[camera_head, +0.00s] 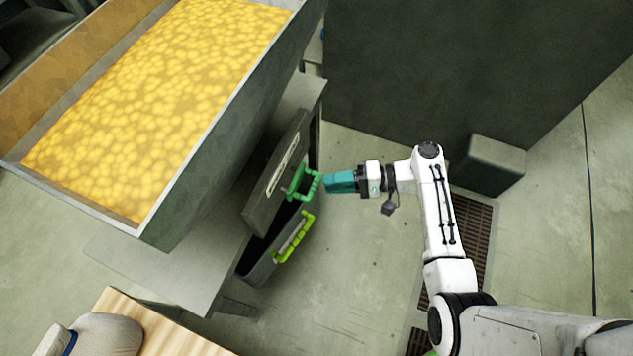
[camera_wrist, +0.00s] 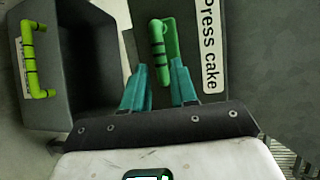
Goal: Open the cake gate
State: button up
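The cake gate (camera_head: 276,172) is a dark grey panel below the hopper, with a white label and a green handle (camera_head: 303,184). In the wrist view, the gate (camera_wrist: 190,25) shows the words "Press cake" beside the same green handle (camera_wrist: 157,40). My gripper (camera_head: 326,183) has teal fingers and is just right of the handle in the head view. In the wrist view, my gripper (camera_wrist: 160,68) has its two fingers apart, with the handle ahead between their tips. I cannot tell whether either finger touches it.
A dark bin (camera_head: 262,262) with a lime handle (camera_head: 294,238) is below the gate; the bin (camera_wrist: 80,60) is at left in the wrist view. A hopper (camera_head: 200,150) of yellow material is above. A dark block (camera_head: 487,165) and floor grating (camera_head: 470,235) are by my arm.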

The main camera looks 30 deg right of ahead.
aim_at(315, 185)
jog(key=shift+x, duration=2.65)
jog(key=shift+s, duration=0.1)
jog(key=shift+c, duration=0.2)
grip_shut()
